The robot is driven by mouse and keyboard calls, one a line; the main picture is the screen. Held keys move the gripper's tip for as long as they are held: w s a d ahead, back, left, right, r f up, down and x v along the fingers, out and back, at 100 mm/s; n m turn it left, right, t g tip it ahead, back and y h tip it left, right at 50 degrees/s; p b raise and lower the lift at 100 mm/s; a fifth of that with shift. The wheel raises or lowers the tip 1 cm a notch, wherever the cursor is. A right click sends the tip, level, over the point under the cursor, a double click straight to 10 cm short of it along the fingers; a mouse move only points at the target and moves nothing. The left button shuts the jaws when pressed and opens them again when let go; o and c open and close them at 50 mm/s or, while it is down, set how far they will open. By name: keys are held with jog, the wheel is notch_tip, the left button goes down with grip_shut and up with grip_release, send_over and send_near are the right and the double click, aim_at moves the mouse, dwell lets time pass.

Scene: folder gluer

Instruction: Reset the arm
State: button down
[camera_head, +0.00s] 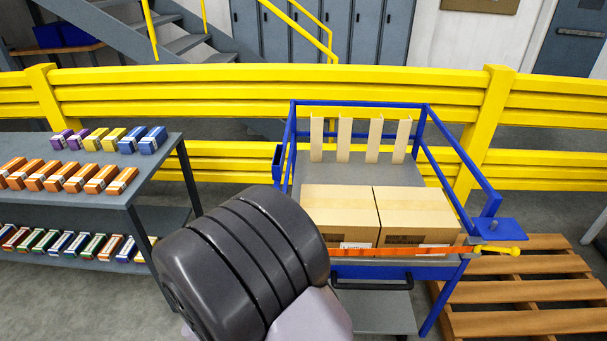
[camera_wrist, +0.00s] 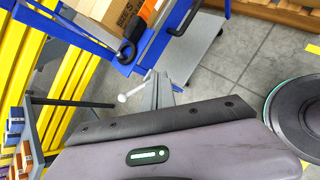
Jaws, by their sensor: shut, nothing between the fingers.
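My gripper (camera_wrist: 158,88) shows in the wrist view as narrow grey fingers, shut with nothing between them, pointing toward the blue cart and the floor. In the head view my dark ribbed arm (camera_head: 240,262) fills the lower middle, and the gripper itself does not show there. The arm covers the lower left of the blue cart (camera_head: 452,143). Two cardboard boxes (camera_head: 338,212) stand side by side on the cart, with an orange strap (camera_head: 400,251) across their front.
A grey shelf (camera_head: 150,155) with rows of coloured small boxes stands at left. A yellow guard rail (camera_head: 270,90) runs behind. Wooden pallets (camera_head: 530,290) lie at right of the cart. A yellow handle (camera_head: 498,249) sticks out at the cart's right corner. Bare floor (camera_wrist: 235,50) shows beside the cart.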

jog(key=s+d+r+m+g+h, duration=0.1)
jog(key=s+d+r+m+g, duration=0.1)
jog(key=d+r+m, duration=0.55)
jog(key=s+d+r+m+g, duration=0.2)
jog(key=s+d+r+m, duration=0.1)
jog(key=d+r+m, duration=0.4)
jog(key=s+d+r+m+y, duration=0.1)
jog(key=s+r+m+y, duration=0.2)
jog(key=s+m, duration=0.4)
jog(key=s+d+r+m+t+y, duration=0.1)
jog(key=s+r+m+y, duration=0.3)
jog(key=s+r+m, duration=0.2)
jog(key=shift+s+d+r+m, duration=0.3)
jog(key=shift+s+m, duration=0.25)
jog(key=shift+m, duration=0.6)
